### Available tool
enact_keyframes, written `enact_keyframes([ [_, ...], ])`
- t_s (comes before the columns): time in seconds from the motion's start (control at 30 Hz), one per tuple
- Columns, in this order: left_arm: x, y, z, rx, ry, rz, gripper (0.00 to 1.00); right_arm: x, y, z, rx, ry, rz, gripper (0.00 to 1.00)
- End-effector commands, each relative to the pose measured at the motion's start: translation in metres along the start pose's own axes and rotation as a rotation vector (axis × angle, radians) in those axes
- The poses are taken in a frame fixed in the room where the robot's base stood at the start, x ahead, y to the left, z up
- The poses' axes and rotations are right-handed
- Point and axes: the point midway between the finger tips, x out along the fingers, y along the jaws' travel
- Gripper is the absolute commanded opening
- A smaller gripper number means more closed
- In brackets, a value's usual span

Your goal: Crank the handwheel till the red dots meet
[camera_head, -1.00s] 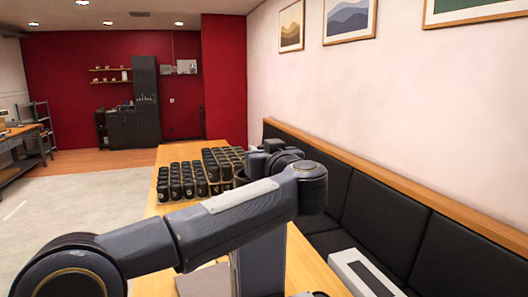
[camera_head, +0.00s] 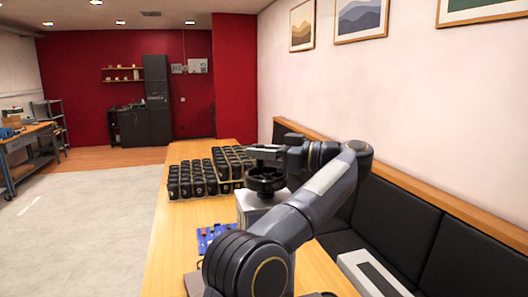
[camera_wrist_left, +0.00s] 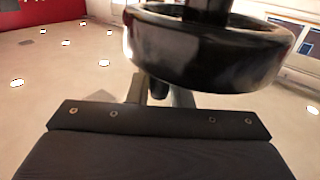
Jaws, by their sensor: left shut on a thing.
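The black handwheel (camera_head: 266,181) sits on top of a light grey machine head (camera_head: 250,209) on the wooden table. Its dark rim fills the top of the left wrist view (camera_wrist_left: 205,55). My left gripper (camera_head: 262,153) reaches over the wheel from the right. In the left wrist view its fingers (camera_wrist_left: 159,92) are shut on a dark crank handle (camera_wrist_left: 158,88) just below the rim. My forearm covers part of the machine's right side and lower part. I cannot make out any red laser dots. My right gripper is not in view.
A blue panel with red parts (camera_head: 209,236) lies left of the machine. Several rows of dark cups (camera_head: 190,180) stand behind it on the table (camera_head: 170,236). A black padded bench (camera_head: 400,225) runs along the right wall. The floor at left is clear.

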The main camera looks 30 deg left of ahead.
Motion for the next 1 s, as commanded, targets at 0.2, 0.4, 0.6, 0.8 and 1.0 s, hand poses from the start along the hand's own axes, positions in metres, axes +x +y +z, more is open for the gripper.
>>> enact_keyframes([
  [0.2, 0.0017, -0.0023, 0.0024, 0.002, -0.001, -0.123, 0.0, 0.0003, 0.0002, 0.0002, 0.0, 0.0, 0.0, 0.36],
  [0.4, 0.0032, -0.004, 0.0025, 0.002, -0.003, -0.181, 0.0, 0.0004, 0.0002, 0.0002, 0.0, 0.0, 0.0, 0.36],
  [0.6, 0.004, -0.0049, 0.0024, 0.004, -0.005, -0.202, 0.0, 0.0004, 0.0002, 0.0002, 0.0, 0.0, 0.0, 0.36],
  [0.8, 0.0042, -0.0049, 0.0027, 0.005, -0.005, -0.203, 0.0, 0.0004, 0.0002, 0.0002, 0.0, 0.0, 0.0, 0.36],
  [1.0, 0.0042, -0.0048, 0.0028, 0.005, -0.005, -0.203, 0.25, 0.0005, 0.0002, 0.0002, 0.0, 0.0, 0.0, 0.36],
])
